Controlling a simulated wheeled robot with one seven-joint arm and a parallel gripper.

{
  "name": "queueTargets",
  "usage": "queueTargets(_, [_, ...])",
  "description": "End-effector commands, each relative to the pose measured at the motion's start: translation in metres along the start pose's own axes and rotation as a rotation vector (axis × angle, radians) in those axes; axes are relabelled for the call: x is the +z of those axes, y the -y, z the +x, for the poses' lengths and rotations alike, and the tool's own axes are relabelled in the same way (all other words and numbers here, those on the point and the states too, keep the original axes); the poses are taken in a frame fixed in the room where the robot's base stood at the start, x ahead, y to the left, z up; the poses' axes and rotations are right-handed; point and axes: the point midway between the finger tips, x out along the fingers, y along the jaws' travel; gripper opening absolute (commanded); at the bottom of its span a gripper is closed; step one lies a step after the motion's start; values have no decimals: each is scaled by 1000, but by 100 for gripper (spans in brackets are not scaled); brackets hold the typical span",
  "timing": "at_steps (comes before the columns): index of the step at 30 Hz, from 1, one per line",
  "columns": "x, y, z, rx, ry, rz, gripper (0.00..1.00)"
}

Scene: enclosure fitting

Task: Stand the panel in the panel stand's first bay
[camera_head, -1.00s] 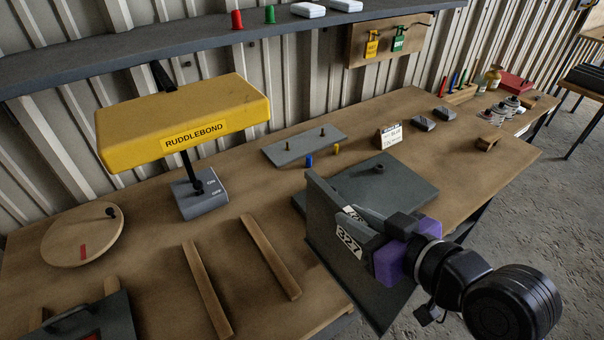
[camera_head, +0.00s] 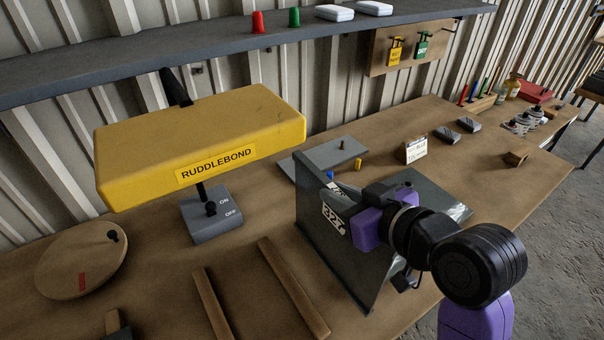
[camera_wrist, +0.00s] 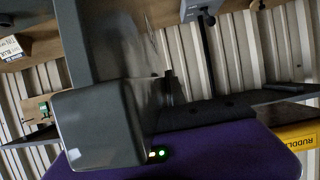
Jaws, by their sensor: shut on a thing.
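The panel (camera_head: 325,250) is a dark grey upright plate with a white label in the head view. My gripper (camera_head: 352,222), with a purple body, is shut on it from the right side. The panel appears slightly tilted and over the front part of the bench; whether its lower edge touches the bench is hard to tell. In the wrist view, a dark grey block of my gripper (camera_wrist: 100,125) and blurred grey surfaces fill the middle, and the grip is unclear. I cannot identify the panel stand with certainty. Two wooden strips (camera_head: 292,288) (camera_head: 212,305) lie left of the panel.
A yellow RUDDLEBOND lamp (camera_head: 205,145) stands on the bench left of the panel, close to it. A round wooden disc (camera_head: 80,262) is far left.

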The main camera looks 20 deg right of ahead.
Motion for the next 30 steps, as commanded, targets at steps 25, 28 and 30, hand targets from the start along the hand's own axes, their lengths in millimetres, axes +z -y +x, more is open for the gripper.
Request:
queueTargets(25, [-47, 0, 115, 0, -5, -1, 0])
queueTargets(28, [-35, 0, 119, 1, -3, 0, 0])
queueTargets(30, [-28, 0, 122, 1, -3, 1, 0])
